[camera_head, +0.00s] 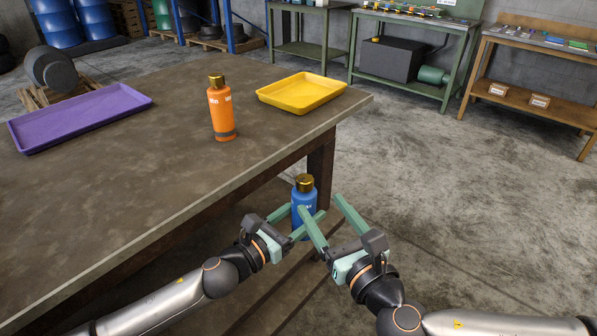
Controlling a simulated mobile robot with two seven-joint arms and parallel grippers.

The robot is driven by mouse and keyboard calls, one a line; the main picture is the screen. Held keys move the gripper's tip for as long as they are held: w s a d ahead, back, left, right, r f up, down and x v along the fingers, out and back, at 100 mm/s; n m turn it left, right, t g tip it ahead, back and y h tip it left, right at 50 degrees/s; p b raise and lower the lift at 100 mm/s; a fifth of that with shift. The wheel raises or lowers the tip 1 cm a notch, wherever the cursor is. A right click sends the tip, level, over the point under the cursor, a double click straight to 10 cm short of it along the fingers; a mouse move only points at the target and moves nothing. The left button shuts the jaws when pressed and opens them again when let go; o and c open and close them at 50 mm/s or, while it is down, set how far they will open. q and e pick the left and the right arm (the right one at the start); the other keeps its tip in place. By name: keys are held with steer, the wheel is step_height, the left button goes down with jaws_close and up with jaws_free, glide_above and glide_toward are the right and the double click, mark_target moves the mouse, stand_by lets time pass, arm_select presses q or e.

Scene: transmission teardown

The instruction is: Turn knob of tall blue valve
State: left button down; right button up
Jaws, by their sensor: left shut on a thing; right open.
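The tall blue valve looks like a blue bottle (301,194) with a gold knob (304,182) on top. It is upright, held in the air just off the table's front right edge. My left gripper (306,211) is shut on its body, with one finger on each side. My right gripper (319,202) is open, right of the valve and below the knob. Its left finger crosses in front of the blue body and hides part of it; whether it touches cannot be told. Its other finger stands apart to the right.
An orange bottle (221,115) with a gold top stands on the brown table (150,190). A yellow tray (301,93) lies near the far right corner, a purple tray (80,117) at the left. Both look empty. The table's middle is clear. Green and wooden benches stand behind, across open floor.

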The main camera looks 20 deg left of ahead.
mark_target(301, 176)
steer(key=shift+x, duration=5.9)
jaws_close()
